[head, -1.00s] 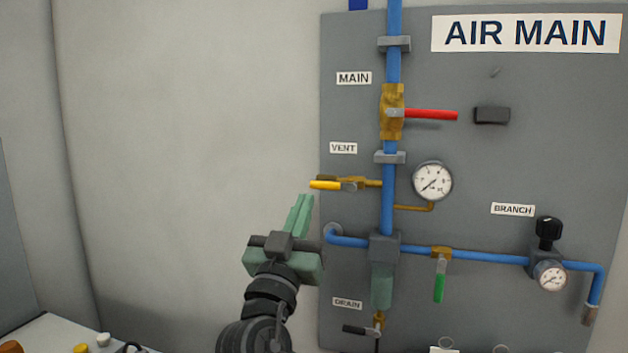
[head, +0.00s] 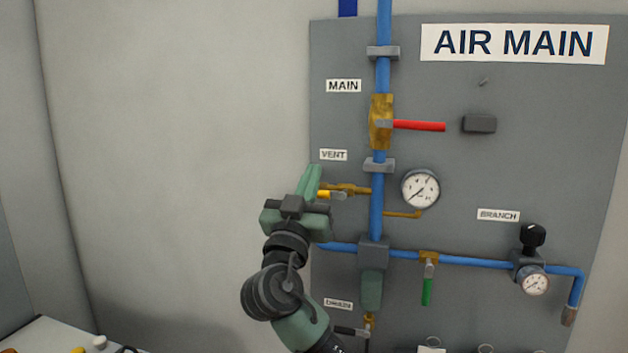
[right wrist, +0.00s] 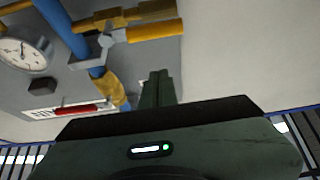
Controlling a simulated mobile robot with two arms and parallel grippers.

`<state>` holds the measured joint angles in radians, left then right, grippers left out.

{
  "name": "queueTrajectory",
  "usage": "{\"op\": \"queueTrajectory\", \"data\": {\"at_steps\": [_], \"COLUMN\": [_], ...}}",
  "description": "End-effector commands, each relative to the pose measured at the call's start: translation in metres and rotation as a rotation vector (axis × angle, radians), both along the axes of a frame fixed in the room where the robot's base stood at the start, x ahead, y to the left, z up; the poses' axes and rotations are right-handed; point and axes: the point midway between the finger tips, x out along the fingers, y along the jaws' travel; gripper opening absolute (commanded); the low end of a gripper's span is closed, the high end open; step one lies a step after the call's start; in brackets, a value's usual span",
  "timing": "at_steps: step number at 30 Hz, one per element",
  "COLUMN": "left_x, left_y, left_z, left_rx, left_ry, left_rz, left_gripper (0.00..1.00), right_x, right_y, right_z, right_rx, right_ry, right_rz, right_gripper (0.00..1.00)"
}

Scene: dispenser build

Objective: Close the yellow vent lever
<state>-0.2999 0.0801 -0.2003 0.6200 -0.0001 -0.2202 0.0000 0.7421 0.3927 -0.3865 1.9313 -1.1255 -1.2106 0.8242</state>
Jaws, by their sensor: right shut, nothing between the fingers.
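The yellow vent lever (head: 324,194) is on the brass vent valve (head: 348,189), left of the blue vertical pipe and below the VENT label (head: 333,155). The lever lies roughly level, pointing left along the valve. My right gripper (head: 315,168) is shut and empty, its green fingers pointing up at the lever's left end and hiding part of it. In the right wrist view the yellow lever (right wrist: 155,31) lies beyond the fingertips (right wrist: 157,74), with a gap in the picture. Whether they touch cannot be told. My left gripper is out of view.
A red main lever (head: 420,126) points right above. A round gauge (head: 420,189) sits right of the pipe. A green lever (head: 427,291) hangs down, and a dark drain lever (head: 346,331) is low near my arm. The wall left of the panel (head: 560,110) is bare.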

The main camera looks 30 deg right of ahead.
Motion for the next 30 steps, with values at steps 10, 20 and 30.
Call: {"op": "queueTrajectory", "data": {"at_steps": [10,20,30], "left_x": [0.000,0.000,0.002], "left_y": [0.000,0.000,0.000], "left_z": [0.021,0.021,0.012], "left_rx": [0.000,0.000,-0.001], "left_ry": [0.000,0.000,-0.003], "left_rz": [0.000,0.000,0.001], "left_gripper": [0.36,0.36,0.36], "right_x": [0.011,0.011,0.024], "right_y": [-0.012,-0.013,-0.013], "right_z": [-0.030,-0.035,-0.040], "right_rx": [-0.001,0.000,-0.024], "right_ry": [0.004,0.001,0.031], "right_rz": [-0.001,-0.001,-0.001], "right_gripper": [0.00,0.00,0.00]}}
